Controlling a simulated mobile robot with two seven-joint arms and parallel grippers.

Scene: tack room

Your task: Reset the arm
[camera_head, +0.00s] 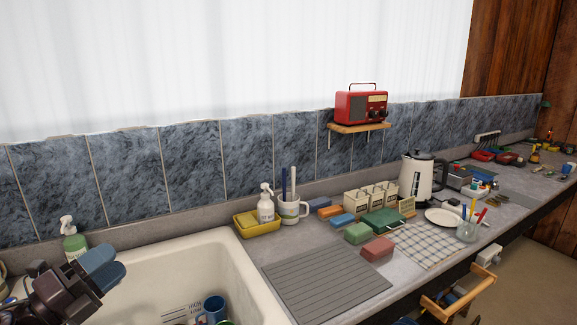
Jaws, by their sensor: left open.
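My left gripper (100,269) comes in from the lower left of the head view, above the left part of the white sink (228,262). Its two blue-grey fingers point to the upper right. The jaws are open and nothing shows between them. My right gripper is not in view.
A blue mug (213,308) is in the sink. A spray bottle (74,240) stands behind my left gripper. A yellow tray (245,225), a white mug (292,209), a grey ribbed mat (325,281), coloured blocks and a kettle (415,180) crowd the counter. A red radio (361,106) sits on a shelf.

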